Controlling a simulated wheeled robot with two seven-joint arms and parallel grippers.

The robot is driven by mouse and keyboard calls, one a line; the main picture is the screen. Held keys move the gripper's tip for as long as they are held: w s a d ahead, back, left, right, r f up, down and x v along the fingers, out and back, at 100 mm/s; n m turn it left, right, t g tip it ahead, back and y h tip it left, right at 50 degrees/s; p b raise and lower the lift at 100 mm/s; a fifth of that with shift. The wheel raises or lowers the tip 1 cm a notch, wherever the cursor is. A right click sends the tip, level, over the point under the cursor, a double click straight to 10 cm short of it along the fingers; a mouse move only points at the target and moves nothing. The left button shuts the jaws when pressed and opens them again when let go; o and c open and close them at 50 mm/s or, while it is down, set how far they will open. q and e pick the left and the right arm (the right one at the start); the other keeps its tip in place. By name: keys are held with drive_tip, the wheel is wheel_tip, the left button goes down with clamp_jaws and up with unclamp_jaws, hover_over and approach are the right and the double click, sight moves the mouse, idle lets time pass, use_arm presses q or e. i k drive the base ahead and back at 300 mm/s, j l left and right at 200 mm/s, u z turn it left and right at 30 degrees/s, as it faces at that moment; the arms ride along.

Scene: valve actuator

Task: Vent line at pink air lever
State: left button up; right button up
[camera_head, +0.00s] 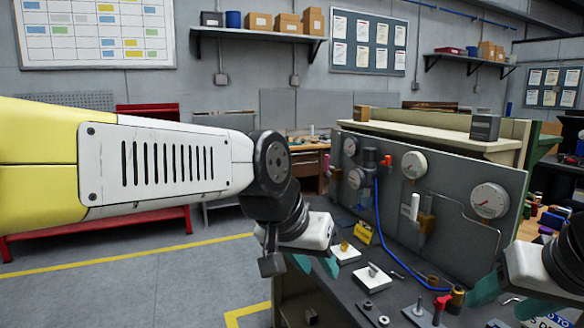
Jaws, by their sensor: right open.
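A pinkish-red lever handle (440,304) stands upright on a light plate at the front of the bench, beside a brass fitting (457,297). My left gripper (316,264) hangs over the left edge of the bench, away from the levers. Its teal fingertips are partly hidden, and I cannot make out its opening.
Round gauges (489,200) are on the panel, with a white-handled lever (414,206) among them. White blocks (371,279), a yellow tag (362,233) and small loose parts lie on the dark bench top. The floor to the left is open.

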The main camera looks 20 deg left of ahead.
sight(327, 156)
drive_tip(key=u, duration=0.55)
drive_tip(key=i+j+z, duration=0.15)
drive_tip(key=i+j, duration=0.8)
drive_tip(key=i+j+z, duration=0.15)
drive_tip(key=i+j, duration=0.9)
